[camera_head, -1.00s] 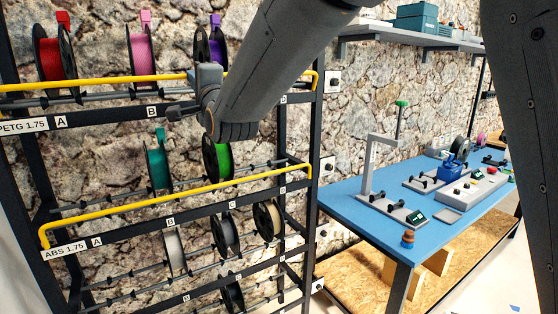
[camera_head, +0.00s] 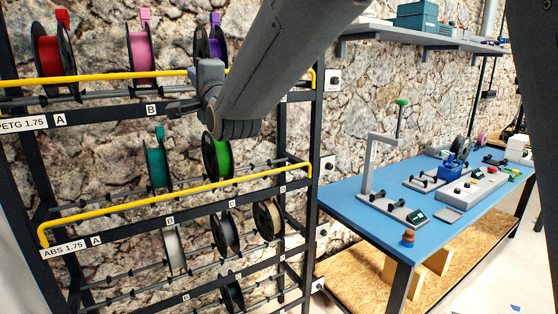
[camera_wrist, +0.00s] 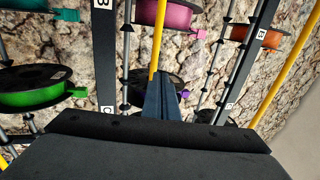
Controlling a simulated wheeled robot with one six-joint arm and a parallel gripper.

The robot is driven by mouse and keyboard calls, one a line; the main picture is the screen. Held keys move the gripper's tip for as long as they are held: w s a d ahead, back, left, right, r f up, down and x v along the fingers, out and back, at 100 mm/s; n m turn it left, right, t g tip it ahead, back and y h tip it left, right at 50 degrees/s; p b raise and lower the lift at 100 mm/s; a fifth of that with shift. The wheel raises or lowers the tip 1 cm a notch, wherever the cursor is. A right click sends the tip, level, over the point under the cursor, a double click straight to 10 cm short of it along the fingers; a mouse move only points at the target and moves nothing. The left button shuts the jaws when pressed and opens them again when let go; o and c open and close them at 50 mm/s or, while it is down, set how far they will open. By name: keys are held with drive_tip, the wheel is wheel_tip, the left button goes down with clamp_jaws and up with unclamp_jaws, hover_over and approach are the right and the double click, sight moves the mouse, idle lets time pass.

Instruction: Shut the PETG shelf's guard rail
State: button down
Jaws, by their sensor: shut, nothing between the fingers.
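The PETG shelf (camera_head: 82,120) is the upper labelled shelf of the black rack. My gripper (camera_head: 176,109) is shut and empty in front of this shelf, near the B label, just below the rail. In the wrist view my gripper's fingers (camera_wrist: 164,80) lie along the line of the yellow rail (camera_wrist: 157,42) and cover part of it. I cannot tell whether they touch it.
The ABS shelf below has its own yellow rail (camera_head: 175,201). Teal (camera_head: 157,165) and green (camera_head: 217,158) spools hang between the two rails. My arm hides part of the PETG shelf's right side. A blue table (camera_head: 345,205) with devices stands to the right.

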drive_tip(key=s+d+b, duration=0.1)
drive_tip(key=s+d, duration=0.2)
drive_tip(key=s, duration=0.3)
drive_tip(key=shift+d, duration=0.4)
idle(0.3)
drive_tip(key=s+d+f+n+g+h, duration=0.1)
drive_tip(key=d+f+n+g+h, duration=0.25)
drive_tip(key=d+f, duration=0.95)
drive_tip(key=d+f+n+g+h, duration=0.3)
drive_tip(key=d+f+g+h, duration=0.35)
drive_tip(key=f, duration=0.95)
drive_tip(key=s+d+f+n+g, duration=0.2)
drive_tip(key=s+d+f+g, duration=0.1)
drive_tip(key=s+d+f, duration=0.4)
drive_tip(key=s+d+f+n+g, duration=0.3)
drive_tip(key=s+d+f, duration=0.4)
drive_tip(key=s, duration=0.7)
drive_tip(key=shift+d+g+h, duration=0.4)
drive_tip(key=shift+d, duration=0.85)
